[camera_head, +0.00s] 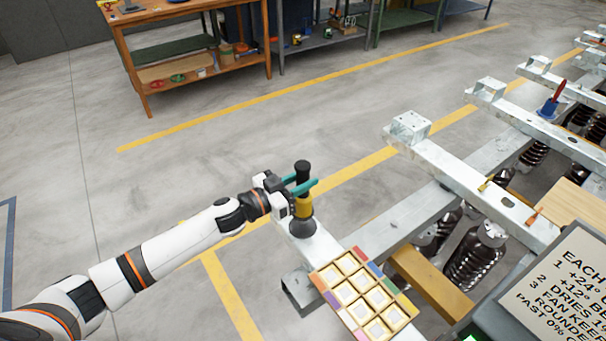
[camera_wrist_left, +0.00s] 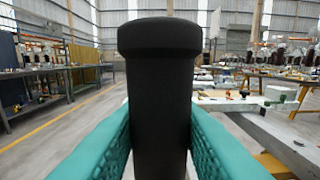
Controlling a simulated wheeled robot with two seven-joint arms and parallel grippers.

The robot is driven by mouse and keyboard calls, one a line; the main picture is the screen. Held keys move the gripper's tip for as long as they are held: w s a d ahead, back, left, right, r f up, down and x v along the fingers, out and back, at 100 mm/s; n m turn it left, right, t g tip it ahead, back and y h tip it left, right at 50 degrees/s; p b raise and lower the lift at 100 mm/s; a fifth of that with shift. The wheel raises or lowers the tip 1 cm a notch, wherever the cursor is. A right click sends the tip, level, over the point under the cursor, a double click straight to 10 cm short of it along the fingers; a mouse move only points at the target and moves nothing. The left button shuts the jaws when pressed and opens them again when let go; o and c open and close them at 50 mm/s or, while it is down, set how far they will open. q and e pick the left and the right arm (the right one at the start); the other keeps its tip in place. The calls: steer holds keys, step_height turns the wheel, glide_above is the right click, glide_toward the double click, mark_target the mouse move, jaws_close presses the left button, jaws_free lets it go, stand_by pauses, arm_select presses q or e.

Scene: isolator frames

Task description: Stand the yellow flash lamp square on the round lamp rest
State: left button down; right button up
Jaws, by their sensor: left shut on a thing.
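The yellow flash lamp (camera_head: 303,206) has a black upper part and a yellow body, and looks close to upright in the head view. My left gripper (camera_head: 304,186) has its teal fingers shut on the black part. In the left wrist view, the lamp's black shaft (camera_wrist_left: 160,100) with its wider cap stands between the fingers. A dark grey round piece (camera_head: 302,228) lies directly under the yellow body, at the end of a metal beam. I cannot tell how much of it is the round lamp rest, or whether the lamp touches the rest. My right gripper is not in view.
A compartmented tray (camera_head: 345,312) with colored edges lies just in front of the lamp. Metal beams (camera_head: 440,165) with dark ribbed insulators (camera_head: 475,260) fill the right side. A sign (camera_head: 565,290) stands at lower right. Open floor lies behind the lamp, before a wooden workbench (camera_head: 190,18).

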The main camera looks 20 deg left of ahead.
arm_select(q)
step_height(320, 180, down, 2)
steer(key=shift+f, duration=0.35)
steer(key=c, duration=1.1)
jaws_free()
steer(key=shift+f, duration=0.2)
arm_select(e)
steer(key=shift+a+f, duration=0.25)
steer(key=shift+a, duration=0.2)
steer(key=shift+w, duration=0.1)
arm_select(q)
steer(key=shift+r, duration=0.15)
steer(key=shift+s+a, duration=0.15)
steer(key=shift+s, duration=0.1)
steer(key=b+v, duration=0.2)
steer(key=v, duration=0.9)
steer(key=shift+s, duration=0.2)
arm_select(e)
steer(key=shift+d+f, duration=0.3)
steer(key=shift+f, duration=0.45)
